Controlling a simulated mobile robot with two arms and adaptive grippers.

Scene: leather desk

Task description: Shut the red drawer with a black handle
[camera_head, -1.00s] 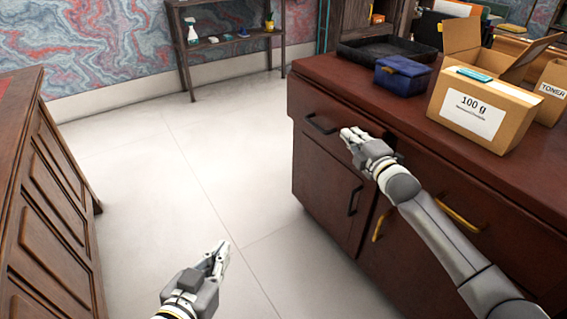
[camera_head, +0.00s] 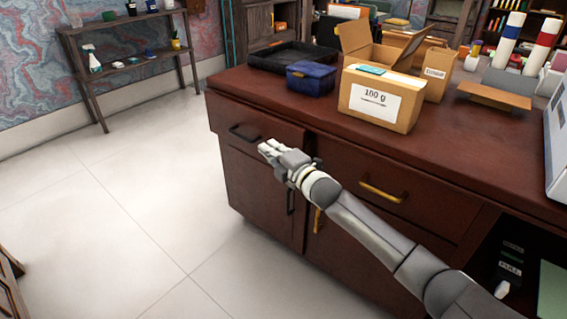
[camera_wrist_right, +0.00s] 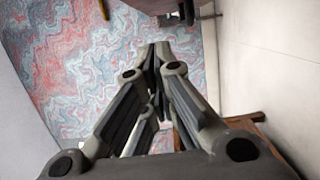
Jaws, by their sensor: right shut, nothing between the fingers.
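The dark red-brown drawer (camera_head: 222,112) with a black handle (camera_head: 243,133) is at the upper left of the desk front. I cannot tell whether its front stands slightly out or is flush. My right gripper (camera_head: 266,147) is shut and empty, in front of the drawer's lower right part, to the right of the handle. I cannot tell whether it touches the drawer. In the right wrist view the fingers (camera_wrist_right: 156,52) meet at the tips with nothing between them. My left gripper is out of view.
A drawer with a yellow handle (camera_head: 383,193) is to the right, and a cupboard door (camera_head: 252,185) is below. On the desktop stand a black tray (camera_head: 262,62), a blue box (camera_head: 310,82) and a labelled carton (camera_head: 407,108). The floor (camera_head: 110,200) at left is clear.

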